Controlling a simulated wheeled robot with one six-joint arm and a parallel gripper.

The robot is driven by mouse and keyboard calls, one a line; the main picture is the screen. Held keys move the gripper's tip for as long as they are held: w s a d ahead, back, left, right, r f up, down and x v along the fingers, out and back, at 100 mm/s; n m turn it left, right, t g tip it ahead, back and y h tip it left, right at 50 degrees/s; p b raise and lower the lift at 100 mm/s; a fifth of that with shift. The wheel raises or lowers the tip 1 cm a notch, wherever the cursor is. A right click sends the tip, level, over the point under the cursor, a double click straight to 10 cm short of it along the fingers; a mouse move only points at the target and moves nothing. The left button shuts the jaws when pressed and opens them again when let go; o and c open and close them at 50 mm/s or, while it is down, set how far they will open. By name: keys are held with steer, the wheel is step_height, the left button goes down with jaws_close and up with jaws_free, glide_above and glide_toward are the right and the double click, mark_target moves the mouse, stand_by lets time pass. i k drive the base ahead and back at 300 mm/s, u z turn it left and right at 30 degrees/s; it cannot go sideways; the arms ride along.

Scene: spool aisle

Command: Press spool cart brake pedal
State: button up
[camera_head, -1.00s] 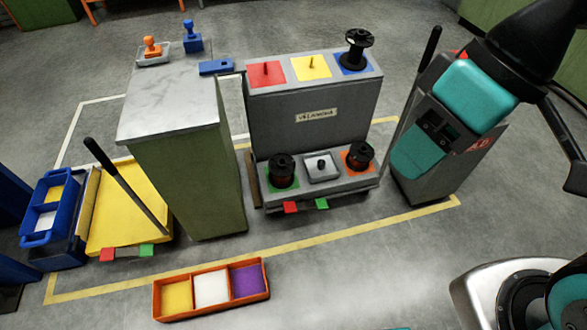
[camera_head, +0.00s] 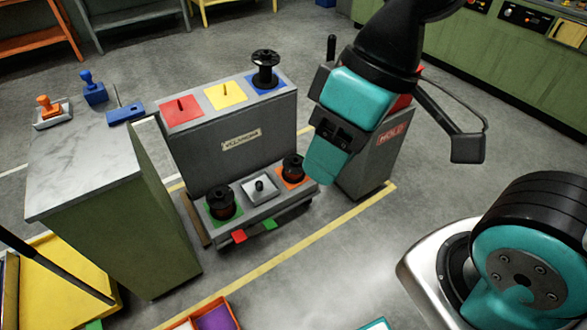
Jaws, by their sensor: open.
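The spool cart (camera_head: 225,142) stands left of centre, a grey two-level cart. Its top has red, yellow and blue squares with pegs, and a black spool (camera_head: 265,68) stands on the blue one. Two dark spools, one on green (camera_head: 221,204) and one on orange (camera_head: 293,169), stand on the lower step. A red pedal (camera_head: 239,236) and a green pedal (camera_head: 270,224) stick out low at its front. My gripper (camera_head: 328,160) hangs from above, right of the cart and well above the pedals. It is open; its teal and black body partly hides what is behind.
A grey cart (camera_head: 375,150) marked HOLD stands at right. A marble-topped green cabinet (camera_head: 85,165) is close on the left, with a yellow cart (camera_head: 60,280) before it. An orange-rimmed tray (camera_head: 205,318) lies at the bottom edge. Floor in front of the pedals is clear.

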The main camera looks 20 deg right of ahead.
mark_target(240, 236)
steer(key=u, duration=0.3)
steer(key=i, duration=0.7)
steer(key=u, duration=0.45)
